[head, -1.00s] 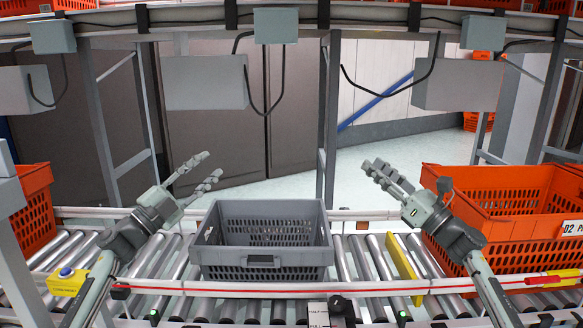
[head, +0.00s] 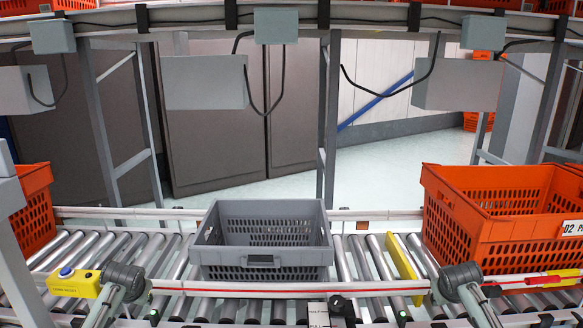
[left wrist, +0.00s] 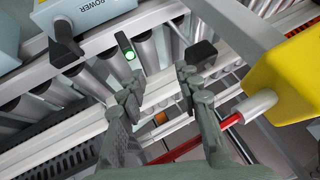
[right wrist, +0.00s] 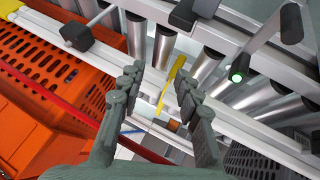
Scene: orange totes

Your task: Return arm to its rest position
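My left gripper (left wrist: 158,84) shows in the left wrist view with its two grey fingers apart and nothing between them. My right gripper (right wrist: 158,78) shows in the right wrist view, also with its fingers apart and empty; the yellow bar behind it is farther off. In the head view neither set of fingers is visible. Only my dark arm joints show there, low at the left and right, in front of the conveyor. An empty grey tote (head: 262,273) sits on the rollers between the two arms, clear of both.
Orange totes (head: 480,235) stand at the right, and another orange tote (head: 38,205) is at the left. A red-and-white rail (head: 250,291) runs along the conveyor front. A yellow button box (head: 75,283) is beside my left arm. A yellow bar (head: 403,265) crosses the rollers.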

